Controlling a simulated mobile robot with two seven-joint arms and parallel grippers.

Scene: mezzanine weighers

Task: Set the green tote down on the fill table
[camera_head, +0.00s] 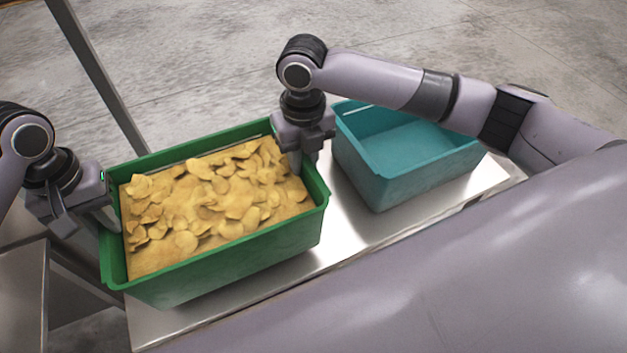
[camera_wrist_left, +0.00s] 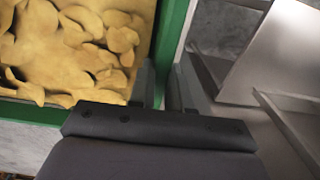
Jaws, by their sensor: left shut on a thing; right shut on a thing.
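The green tote (camera_head: 235,262) is full of yellow chips (camera_head: 205,200) and is over the left part of the steel fill table (camera_head: 350,233). I cannot tell whether its base touches the table top. My left gripper (camera_head: 112,218) is shut on the tote's left wall. In the left wrist view the fingers (camera_wrist_left: 165,88) straddle the green rim (camera_wrist_left: 172,30), with the chips on one side. My right gripper (camera_head: 303,160) is shut on the tote's right wall near its far corner. The right fingertips are partly hidden by the tote.
An empty teal tote (camera_head: 400,165) stands on the table just right of the green tote, with a narrow gap between. A steel structure (camera_head: 22,295) is at the lower left. A grey post (camera_head: 95,75) rises behind. Bare table shows along the front.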

